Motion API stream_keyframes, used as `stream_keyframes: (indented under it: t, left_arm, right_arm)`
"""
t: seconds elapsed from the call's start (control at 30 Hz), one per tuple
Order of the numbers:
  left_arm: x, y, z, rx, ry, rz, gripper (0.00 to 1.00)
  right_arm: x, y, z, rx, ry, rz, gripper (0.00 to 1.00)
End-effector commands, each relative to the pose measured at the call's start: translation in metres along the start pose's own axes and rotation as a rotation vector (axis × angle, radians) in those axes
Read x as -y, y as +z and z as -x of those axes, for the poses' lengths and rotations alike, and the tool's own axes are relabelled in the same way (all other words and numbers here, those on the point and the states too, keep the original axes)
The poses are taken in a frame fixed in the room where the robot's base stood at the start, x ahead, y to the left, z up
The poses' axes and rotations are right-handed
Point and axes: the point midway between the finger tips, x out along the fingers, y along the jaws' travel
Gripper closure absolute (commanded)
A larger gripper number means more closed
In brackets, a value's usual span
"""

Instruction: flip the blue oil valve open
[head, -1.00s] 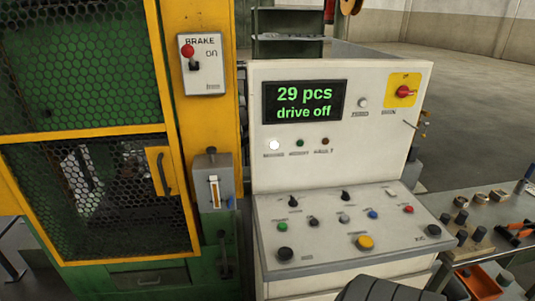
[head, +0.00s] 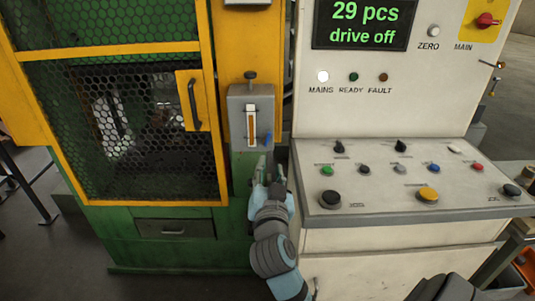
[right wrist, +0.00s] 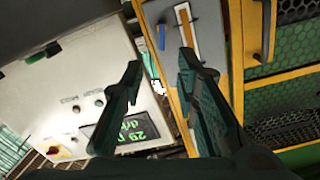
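The blue oil valve (head: 267,138) is a small lever low on the right side of the grey oil box with the sight glass (head: 251,122). The lever looks upright in the head view. In the right wrist view the valve (right wrist: 161,37) shows beyond and between my fingertips, beside the sight glass (right wrist: 186,30). My right gripper (head: 264,168) is just below the valve in the head view, apart from it. In the right wrist view its fingers (right wrist: 160,60) are spread with nothing between them. My left gripper is not in view.
The control desk (head: 385,213) stands close on the right, with its display (head: 362,25) reading "29 pcs, drive off". The yellow-framed mesh guard (head: 150,120) with a door handle (head: 194,104) is on the left. A narrow gap separates the oil box from the desk.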

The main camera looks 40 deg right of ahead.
Motion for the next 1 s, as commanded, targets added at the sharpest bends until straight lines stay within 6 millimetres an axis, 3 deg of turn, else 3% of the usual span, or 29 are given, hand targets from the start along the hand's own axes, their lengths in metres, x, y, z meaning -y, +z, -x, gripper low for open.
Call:
stream_keyframes:
  t: [0.3,0.5,0.87,1.0]
  left_arm:
    - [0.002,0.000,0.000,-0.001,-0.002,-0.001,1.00]
    - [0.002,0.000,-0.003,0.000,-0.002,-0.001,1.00]
    - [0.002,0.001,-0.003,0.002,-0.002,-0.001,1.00]
    - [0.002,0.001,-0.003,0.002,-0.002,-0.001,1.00]
  right_arm:
    - [0.003,-0.001,-0.087,0.001,-0.003,0.007,0.72]
    - [0.003,0.000,-0.124,0.004,-0.003,0.005,0.72]
    - [0.003,0.000,-0.132,0.005,-0.004,0.005,0.73]
    - [0.003,0.000,-0.132,0.005,-0.004,0.005,0.96]
